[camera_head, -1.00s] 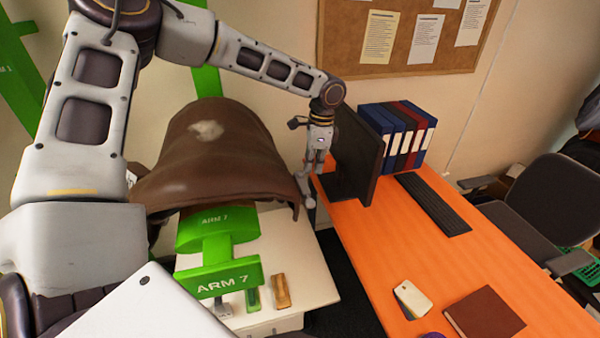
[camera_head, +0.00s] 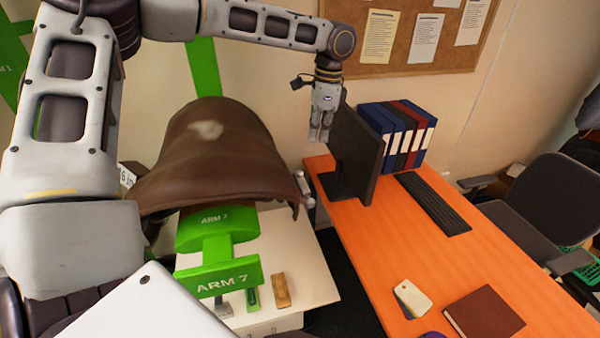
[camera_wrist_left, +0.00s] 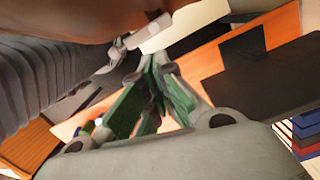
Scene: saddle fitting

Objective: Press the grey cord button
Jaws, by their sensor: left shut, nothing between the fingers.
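A small light-grey piece (camera_head: 307,190), which looks like the cord button, sits at the right edge of the brown saddle (camera_head: 225,160). A pale grey piece beside the saddle's edge also shows in the left wrist view (camera_wrist_left: 148,31); its button face cannot be made out. My left gripper (camera_head: 320,138) is shut and empty, pointing down above and slightly right of the grey piece, with a clear gap between them. Its green-padded fingers meet in the left wrist view (camera_wrist_left: 154,62). My right gripper is not in view.
A dark monitor (camera_head: 355,155) stands close to the right of my left gripper on the orange desk (camera_head: 400,240). Binders (camera_head: 400,135) stand behind it. A green ARM 7 stand (camera_head: 215,255) and an amber block (camera_head: 281,290) are in front of the saddle.

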